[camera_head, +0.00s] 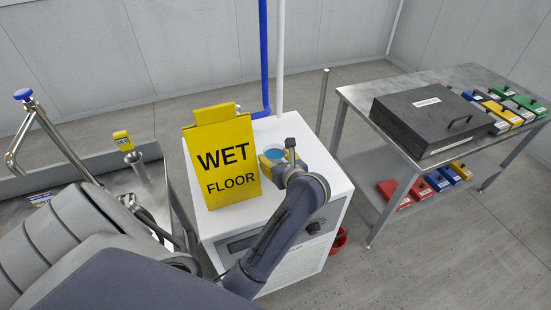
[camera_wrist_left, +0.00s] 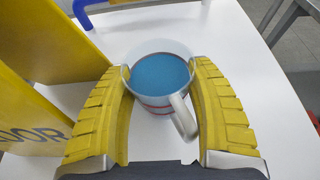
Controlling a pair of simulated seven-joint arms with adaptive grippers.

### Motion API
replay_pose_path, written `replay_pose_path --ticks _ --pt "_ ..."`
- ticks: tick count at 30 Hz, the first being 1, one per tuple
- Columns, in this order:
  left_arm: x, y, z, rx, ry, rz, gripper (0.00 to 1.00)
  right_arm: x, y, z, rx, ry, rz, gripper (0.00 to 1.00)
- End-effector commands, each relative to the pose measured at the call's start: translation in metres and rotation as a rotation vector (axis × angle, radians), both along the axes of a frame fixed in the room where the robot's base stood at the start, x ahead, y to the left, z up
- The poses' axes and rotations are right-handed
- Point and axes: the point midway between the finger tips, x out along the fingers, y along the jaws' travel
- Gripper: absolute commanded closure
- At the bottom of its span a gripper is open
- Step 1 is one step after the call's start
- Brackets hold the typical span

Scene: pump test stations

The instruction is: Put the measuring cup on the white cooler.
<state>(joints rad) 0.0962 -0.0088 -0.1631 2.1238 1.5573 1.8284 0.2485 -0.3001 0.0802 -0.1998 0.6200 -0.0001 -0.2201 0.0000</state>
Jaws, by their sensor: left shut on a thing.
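The measuring cup (camera_head: 272,155) is over the top of the white cooler (camera_head: 319,165), behind my left gripper in the head view. In the left wrist view, the cup (camera_wrist_left: 158,78) is upright with a blue interior and a pale handle pointing toward the camera's lower right. My left gripper (camera_wrist_left: 160,74) is shut on the cup, with one yellow ribbed finger on each side. The cooler's white top (camera_wrist_left: 245,75) surrounds the cup in that view. I cannot tell whether the cup's base touches it. My right gripper is not in view.
A yellow wet floor sign (camera_head: 222,160) stands on the cooler, left of the cup. Blue (camera_head: 264,60) and white pipes rise behind it. A metal table (camera_head: 365,100) with a black case (camera_head: 425,120) stands at right. A metal sink (camera_head: 95,195) is at left.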

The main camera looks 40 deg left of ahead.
Motion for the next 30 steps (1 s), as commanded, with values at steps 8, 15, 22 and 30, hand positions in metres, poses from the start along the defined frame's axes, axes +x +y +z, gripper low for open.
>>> replay_pose_path --ticks 8,15,22,30 --pt "0.0 0.0 -0.004 0.0 0.0 0.0 0.38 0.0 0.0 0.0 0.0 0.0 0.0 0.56" --pt "0.0 0.0 -0.003 0.0 0.0 0.0 0.19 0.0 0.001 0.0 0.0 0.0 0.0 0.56" --pt "0.0 0.0 0.0 -0.001 -0.002 0.001 0.19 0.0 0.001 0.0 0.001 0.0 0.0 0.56" --pt "-0.015 -0.023 0.011 -0.004 -0.001 0.0 0.19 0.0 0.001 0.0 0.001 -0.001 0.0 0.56"
